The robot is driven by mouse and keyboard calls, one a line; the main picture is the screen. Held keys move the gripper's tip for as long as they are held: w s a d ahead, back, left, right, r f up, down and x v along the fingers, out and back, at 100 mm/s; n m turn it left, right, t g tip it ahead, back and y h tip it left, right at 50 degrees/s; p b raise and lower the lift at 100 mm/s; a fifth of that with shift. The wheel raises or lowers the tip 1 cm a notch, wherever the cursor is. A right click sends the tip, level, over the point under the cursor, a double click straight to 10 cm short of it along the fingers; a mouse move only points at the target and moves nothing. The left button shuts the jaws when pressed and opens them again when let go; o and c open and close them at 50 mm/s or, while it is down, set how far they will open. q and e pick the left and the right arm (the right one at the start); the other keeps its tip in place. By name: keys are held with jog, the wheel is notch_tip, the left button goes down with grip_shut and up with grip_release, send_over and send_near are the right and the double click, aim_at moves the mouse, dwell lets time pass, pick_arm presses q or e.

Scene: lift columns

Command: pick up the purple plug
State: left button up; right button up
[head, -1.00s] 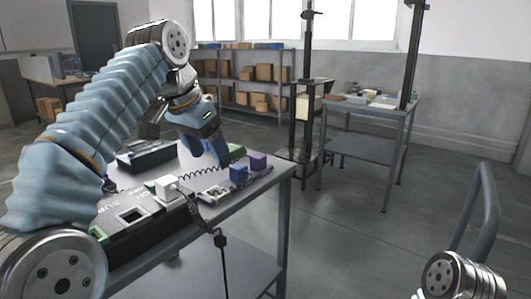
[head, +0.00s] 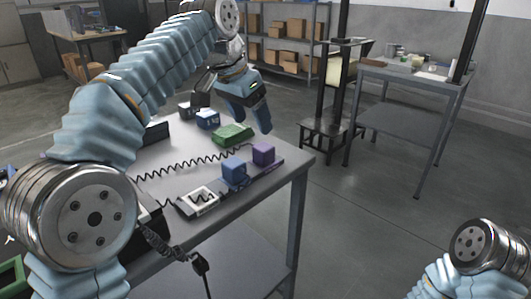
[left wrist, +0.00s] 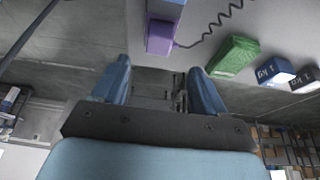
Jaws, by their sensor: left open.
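The purple plug (head: 263,154) stands at the right end of a dark strip near the table's right edge, with a coiled black cord running left from it. A blue plug (head: 234,171) is beside it on the same strip. My left gripper (head: 246,118) is open and empty, above and beyond the purple plug near the table's far right edge. In the left wrist view, the purple plug (left wrist: 160,37) lies ahead of the open fingers (left wrist: 162,85), apart from them, roughly in line with the gap. My right gripper is out of view.
A green block (head: 232,135) and a lettered blue block (head: 208,119) stand on the grey table (head: 185,155) left of the gripper. A white square piece (head: 198,201) lies nearer.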

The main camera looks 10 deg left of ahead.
aim_at(262, 147)
pick_arm(q)
jog(key=x, duration=0.4)
jog(key=shift+b, duration=0.3)
jog(key=x, duration=0.2)
jog(key=b+x, duration=0.1)
jog(key=x, duration=0.2)
jog(key=shift+s+f, duration=0.2)
jog(key=c, duration=1)
